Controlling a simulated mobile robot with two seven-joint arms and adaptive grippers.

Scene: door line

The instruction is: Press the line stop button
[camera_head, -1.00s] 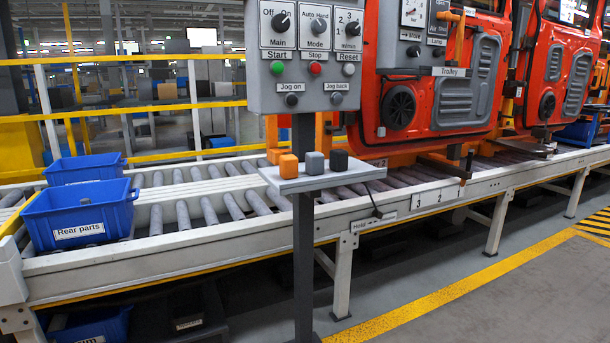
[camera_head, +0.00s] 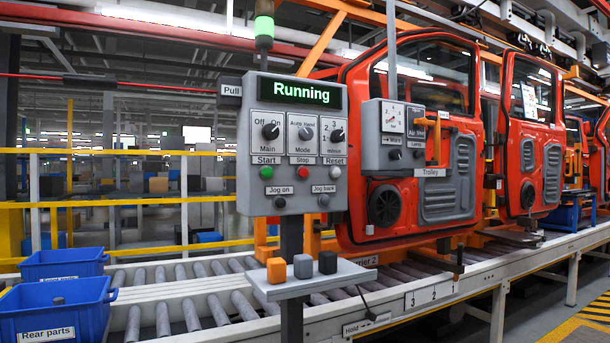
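The grey control panel (camera_head: 262,140) stands on a dark post in the middle of the head view. The red stop button (camera_head: 303,172) sits under the label "Stop", between the green start button (camera_head: 269,172) and the light reset button (camera_head: 334,172). The panel's display (camera_head: 293,93) reads "Running" in green. A green lamp (camera_head: 264,27) on top is lit. Neither of my grippers is in view, and nothing covers the stop button.
A small shelf (camera_head: 335,277) with orange, grey and black blocks juts out below the panel. Blue bins (camera_head: 60,310) sit at the left on the roller conveyor (camera_head: 420,298). Orange car doors (camera_head: 436,170) hang behind. A smaller grey box (camera_head: 377,155) stands to the right of the panel.

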